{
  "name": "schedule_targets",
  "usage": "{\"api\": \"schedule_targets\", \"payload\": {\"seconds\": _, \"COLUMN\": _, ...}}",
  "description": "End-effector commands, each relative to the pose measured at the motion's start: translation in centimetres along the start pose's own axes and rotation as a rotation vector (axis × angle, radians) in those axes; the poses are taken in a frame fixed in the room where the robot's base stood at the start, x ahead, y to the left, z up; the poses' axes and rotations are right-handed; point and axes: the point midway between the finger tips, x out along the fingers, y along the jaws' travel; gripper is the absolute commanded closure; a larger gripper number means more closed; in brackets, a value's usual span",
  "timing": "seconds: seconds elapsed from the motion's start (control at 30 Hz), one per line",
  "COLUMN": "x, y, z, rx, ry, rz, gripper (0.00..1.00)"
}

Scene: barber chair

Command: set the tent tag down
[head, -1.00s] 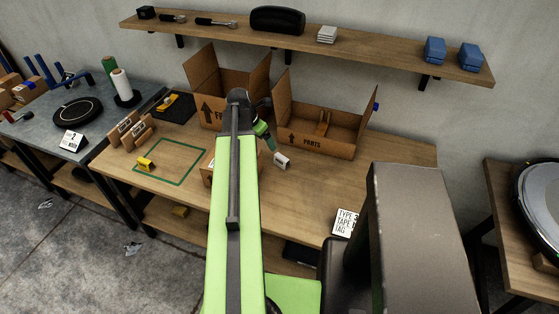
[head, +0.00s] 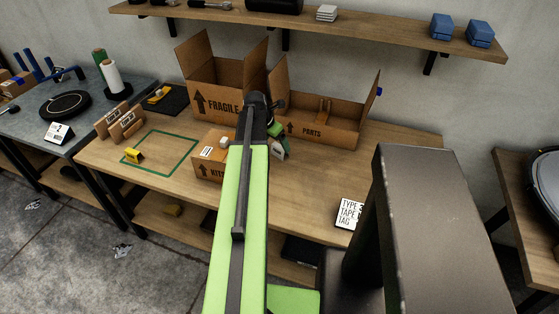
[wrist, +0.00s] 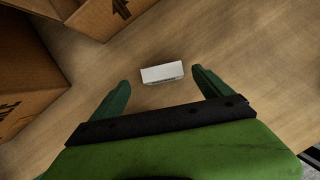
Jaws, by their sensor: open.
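The tent tag (wrist: 162,73) is a small white folded piece with dark print along its near edge. In the wrist view it rests on the wooden bench top, just beyond and between my fingertips. My gripper (wrist: 160,84) is open, with a green finger on each side and bare wood showing between finger and tag. In the head view my green gripper (head: 279,146) is low over the bench in front of the PARTS box, and the tag there is mostly hidden by it.
The FRAGILE box (head: 218,99) and PARTS box (head: 318,139) stand open behind. The KITS box (head: 208,171) is close left of my arm. A TYPE TAPE TAG card (head: 349,213) stands at the bench's front right. A green outlined square (head: 183,163) holds a yellow item.

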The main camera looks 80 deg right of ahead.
Motion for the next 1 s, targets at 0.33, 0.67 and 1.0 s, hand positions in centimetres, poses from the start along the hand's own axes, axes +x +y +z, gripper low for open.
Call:
{"api": "schedule_targets", "payload": {"seconds": 0.33, "x": 3.4, "y": -0.3, "z": -0.2, "rx": 0.001, "ry": 0.000, "rz": 0.000, "gripper": 0.11}}
{"api": "schedule_targets", "payload": {"seconds": 0.67, "x": 5.1, "y": -0.4, "z": 0.1, "rx": 0.001, "ry": 0.000, "rz": 0.000, "gripper": 0.11}}
{"api": "schedule_targets", "payload": {"seconds": 1.0, "x": 5.1, "y": -0.4, "z": 0.1, "rx": 0.001, "ry": 0.000, "rz": -0.001, "gripper": 0.49}}
